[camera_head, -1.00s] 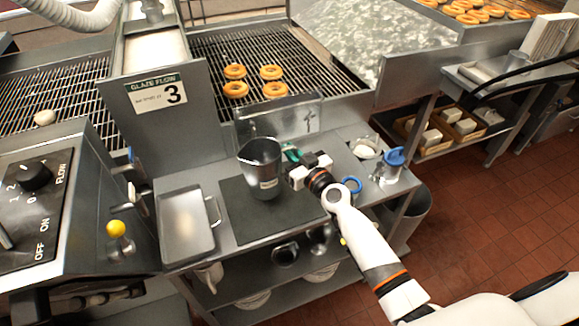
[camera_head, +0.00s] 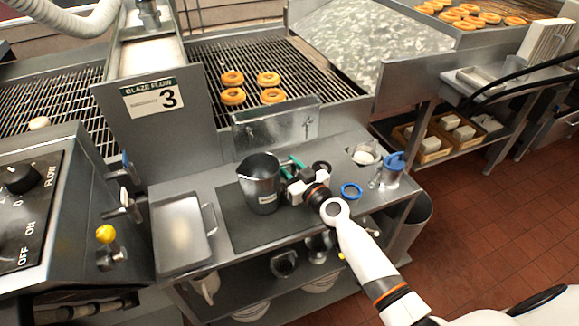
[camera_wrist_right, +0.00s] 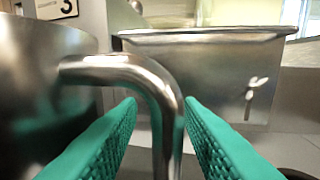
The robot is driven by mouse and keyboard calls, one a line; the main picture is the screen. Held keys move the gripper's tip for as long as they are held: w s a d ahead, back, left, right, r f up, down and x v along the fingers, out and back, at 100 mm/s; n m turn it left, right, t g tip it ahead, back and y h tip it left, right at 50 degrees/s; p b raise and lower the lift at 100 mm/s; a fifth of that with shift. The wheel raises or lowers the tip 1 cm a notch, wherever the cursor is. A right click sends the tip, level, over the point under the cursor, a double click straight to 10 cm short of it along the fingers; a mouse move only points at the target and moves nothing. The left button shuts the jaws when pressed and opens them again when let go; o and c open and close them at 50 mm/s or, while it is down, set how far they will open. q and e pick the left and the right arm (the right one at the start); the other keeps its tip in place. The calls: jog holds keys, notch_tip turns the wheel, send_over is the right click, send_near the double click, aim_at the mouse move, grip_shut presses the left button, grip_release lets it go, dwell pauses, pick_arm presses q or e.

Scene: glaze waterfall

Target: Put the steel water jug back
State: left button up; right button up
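The steel water jug (camera_head: 260,184), with a small label on its side, stands upright on the dark mat (camera_head: 240,230) on the steel cart's top. My right gripper (camera_head: 291,173) is at the jug's right side, by its handle. In the right wrist view the curved handle (camera_wrist_right: 166,112) passes between the two green fingers of the right gripper (camera_wrist_right: 160,108). The jug's body (camera_wrist_right: 45,80) fills the left of that view. My left gripper is out of view.
A steel tray (camera_head: 181,235) lies left of the mat. A blue ring (camera_head: 351,191), a blue-topped container (camera_head: 393,168) and a small bowl (camera_head: 364,155) are to the right. A steel bin (camera_head: 277,125) stands behind the jug. Donuts (camera_head: 233,96) lie on the rack beyond.

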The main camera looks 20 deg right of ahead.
jog(key=shift+r, duration=0.15)
jog(key=shift+s, duration=0.25)
jog(key=b+v, duration=0.1)
jog(key=v, duration=0.9)
jog(key=shift+s+d, duration=0.1)
jog(key=shift+s, duration=0.65)
